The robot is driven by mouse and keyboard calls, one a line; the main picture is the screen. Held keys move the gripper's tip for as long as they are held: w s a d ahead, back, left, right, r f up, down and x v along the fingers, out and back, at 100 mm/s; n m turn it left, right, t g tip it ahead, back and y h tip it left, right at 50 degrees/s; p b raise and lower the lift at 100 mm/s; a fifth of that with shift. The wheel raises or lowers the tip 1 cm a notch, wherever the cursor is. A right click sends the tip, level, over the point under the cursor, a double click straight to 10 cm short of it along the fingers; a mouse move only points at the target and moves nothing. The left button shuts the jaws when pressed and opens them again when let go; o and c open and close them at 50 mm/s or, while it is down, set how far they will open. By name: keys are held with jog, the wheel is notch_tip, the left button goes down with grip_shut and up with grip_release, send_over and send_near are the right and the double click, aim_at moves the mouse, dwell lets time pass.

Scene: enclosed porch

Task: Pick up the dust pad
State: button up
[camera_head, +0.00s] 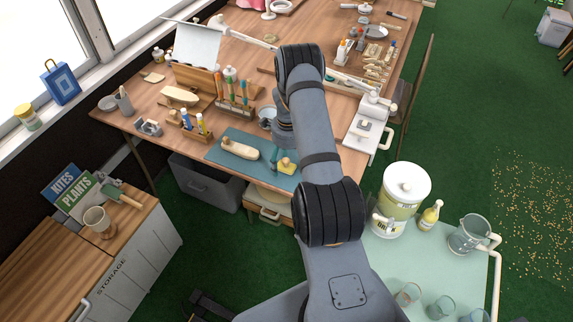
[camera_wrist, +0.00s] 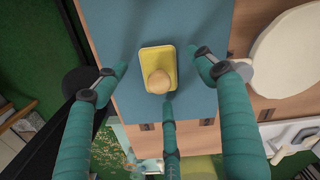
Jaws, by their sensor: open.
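The dust pad, a small yellow pad with a pale rounded knob on top, lies on a blue-teal mat (camera_head: 222,152). In the head view the pad (camera_head: 288,168) is near the mat's right end, close to the bench's front edge. In the wrist view the pad (camera_wrist: 157,55) is near the middle, on the mat (camera_wrist: 200,22). My gripper (camera_wrist: 160,66) is open and empty, its teal fingers spread on both sides of the pad, with another finger below it. I cannot tell its height above the mat. My arm hides most of my gripper in the head view.
A cream-topped wooden tool (camera_head: 240,150) lies on the mat left of the pad. A rack of bottles (camera_head: 195,125) stands behind. A white drinks dispenser (camera_head: 402,195) stands on a cart at right. Green floor lies beyond the bench.

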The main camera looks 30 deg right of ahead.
jog(key=shift+w+a, duration=0.1)
jog(key=shift+c, duration=0.2)
jog(key=c, duration=1.1)
jog(key=shift+c, duration=0.2)
